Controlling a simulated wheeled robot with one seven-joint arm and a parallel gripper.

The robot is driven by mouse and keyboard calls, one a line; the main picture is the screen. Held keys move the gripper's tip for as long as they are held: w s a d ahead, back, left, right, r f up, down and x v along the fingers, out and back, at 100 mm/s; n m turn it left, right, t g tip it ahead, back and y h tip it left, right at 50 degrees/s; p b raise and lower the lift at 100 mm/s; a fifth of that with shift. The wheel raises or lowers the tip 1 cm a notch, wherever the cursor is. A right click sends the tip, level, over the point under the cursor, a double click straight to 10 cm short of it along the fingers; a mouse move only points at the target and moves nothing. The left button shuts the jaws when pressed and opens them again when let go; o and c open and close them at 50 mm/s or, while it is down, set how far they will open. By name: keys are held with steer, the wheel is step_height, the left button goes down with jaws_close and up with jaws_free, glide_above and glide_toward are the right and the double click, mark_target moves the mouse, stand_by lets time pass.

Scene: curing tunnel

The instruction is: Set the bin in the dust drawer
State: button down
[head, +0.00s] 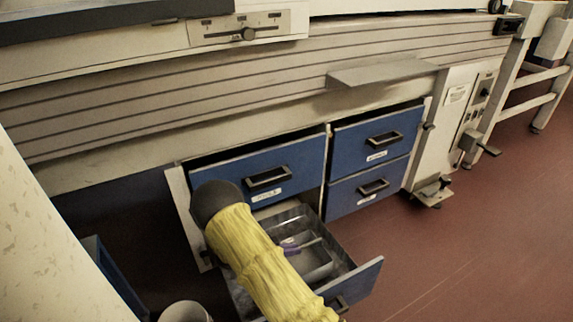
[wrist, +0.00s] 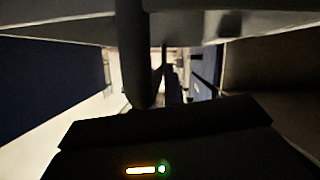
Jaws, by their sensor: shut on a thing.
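The open drawer (head: 358,278) at the lower left of the cabinet is pulled out. It has a blue front and a grey metal inside, and its label is not readable. In it show grey walls of a tray or dividers (head: 318,262) and a small purple piece (head: 290,248). My yellow-sleeved arm crosses above it and hides part of it; my gripper does not show in the head view. In the wrist view my gripper (wrist: 150,98) is shut on a grey body across the top of the picture, likely the bin (wrist: 75,18), seen only partly and dark.
Two blue drawers (head: 375,138) (head: 372,190) stand to the right, and another (head: 265,177) is above the open one. A pale round container (head: 185,312) is at the bottom edge. A shelf plate (head: 385,72) juts out above. The red floor at right is clear.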

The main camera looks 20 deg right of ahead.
steer(key=shift+f, duration=0.3)
steer(key=c, duration=1.5)
jaws_free()
steer(key=shift+r, duration=0.1)
steer(key=shift+r, duration=0.25)
steer(key=p+v, duration=0.5)
steer(key=v, duration=0.7)
steer(key=shift+s+r, duration=0.2)
steer(key=shift+r, duration=0.1)
